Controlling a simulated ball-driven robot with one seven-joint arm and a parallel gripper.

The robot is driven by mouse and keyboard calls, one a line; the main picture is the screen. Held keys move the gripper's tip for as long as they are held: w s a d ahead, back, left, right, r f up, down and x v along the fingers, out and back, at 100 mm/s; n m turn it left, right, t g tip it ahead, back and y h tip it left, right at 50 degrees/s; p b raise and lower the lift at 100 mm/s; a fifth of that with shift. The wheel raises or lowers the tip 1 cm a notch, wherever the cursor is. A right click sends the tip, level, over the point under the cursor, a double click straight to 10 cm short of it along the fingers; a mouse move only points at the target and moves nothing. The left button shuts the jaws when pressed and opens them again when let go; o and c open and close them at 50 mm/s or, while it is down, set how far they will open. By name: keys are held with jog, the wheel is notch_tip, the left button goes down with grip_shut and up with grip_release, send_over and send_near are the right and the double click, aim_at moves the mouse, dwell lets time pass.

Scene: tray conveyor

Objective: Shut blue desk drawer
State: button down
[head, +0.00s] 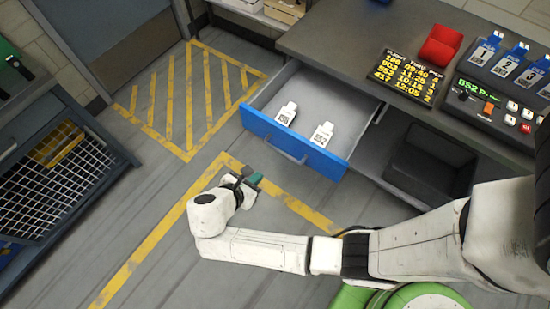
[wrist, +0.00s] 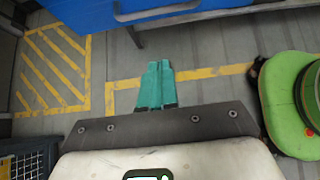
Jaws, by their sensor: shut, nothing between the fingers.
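The blue desk drawer (head: 295,145) stands pulled out of the grey desk (head: 345,45) in the head view. Two white tags (head: 287,113) lie inside it, and a grey bar handle (head: 287,152) is on its blue front. The drawer front also shows at the top of the wrist view (wrist: 140,8), with its handle below the edge. My gripper (head: 253,181) is in front of the drawer, to the lower left of the handle and apart from it. Its teal fingers (wrist: 156,84) are together and empty in the wrist view.
A dark open bin (head: 430,160) sits under the desk, right of the drawer. A display board (head: 408,77), a red holder (head: 440,46) and a control panel (head: 495,95) are on the desktop. A mesh rack (head: 65,170) stands at left. The striped floor between is clear.

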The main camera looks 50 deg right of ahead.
jog(key=d+f+p, duration=0.1)
jog(key=d+f, duration=0.3)
jog(key=d, duration=0.6)
jog(key=shift+f, duration=0.15)
jog(key=shift+w, duration=0.1)
jog(key=b, duration=0.3)
send_over(319, 109)
jog(key=a, duration=0.1)
jog(key=shift+s+a, duration=0.15)
jog(key=shift+s, duration=0.05)
jog(key=shift+d, duration=0.5)
jog(key=shift+w+d+r, duration=0.1)
jog(key=shift+d+r, duration=0.05)
jog(key=shift+r, duration=0.05)
